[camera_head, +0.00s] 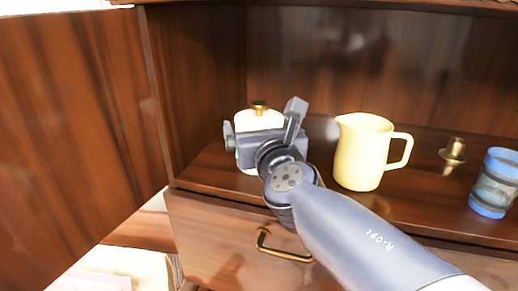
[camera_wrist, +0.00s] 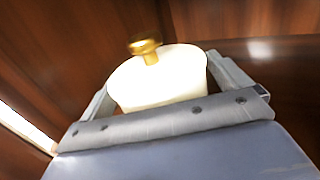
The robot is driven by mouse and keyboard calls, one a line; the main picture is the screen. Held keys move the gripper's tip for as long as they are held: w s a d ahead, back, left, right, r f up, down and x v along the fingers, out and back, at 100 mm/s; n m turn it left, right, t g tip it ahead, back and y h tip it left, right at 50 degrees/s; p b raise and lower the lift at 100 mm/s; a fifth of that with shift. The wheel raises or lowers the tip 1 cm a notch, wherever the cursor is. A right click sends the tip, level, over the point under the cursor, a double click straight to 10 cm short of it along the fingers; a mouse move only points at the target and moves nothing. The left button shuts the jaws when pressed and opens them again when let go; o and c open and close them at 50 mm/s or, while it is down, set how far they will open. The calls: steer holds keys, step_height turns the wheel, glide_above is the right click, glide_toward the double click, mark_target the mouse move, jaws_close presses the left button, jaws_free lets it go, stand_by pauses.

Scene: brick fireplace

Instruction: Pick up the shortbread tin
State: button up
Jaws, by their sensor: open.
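A round cream tin (camera_head: 256,121) with a brass knob on its lid stands upright on the cabinet shelf, at the left; I take it for the shortbread tin. My gripper (camera_head: 262,128) is open, with one finger on each side of the tin. In the wrist view the tin (camera_wrist: 160,80) sits between the two fingers of my gripper (camera_wrist: 162,88). I cannot tell whether either finger touches it. My gripper and wrist hide much of its front and lower part in the head view.
A cream pitcher (camera_head: 361,153) stands close to the right of my gripper. Farther right are a small brass object (camera_head: 453,151) and a blue-banded glass (camera_head: 495,183). The cabinet's side wall (camera_head: 195,85) rises to the left. A drawer with a brass handle (camera_head: 284,254) is below the shelf.

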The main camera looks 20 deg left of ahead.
steer(key=shift+w+a, duration=0.1)
steer(key=shift+w, duration=0.05)
steer(key=shift+c, duration=0.4)
steer(key=c, duration=1)
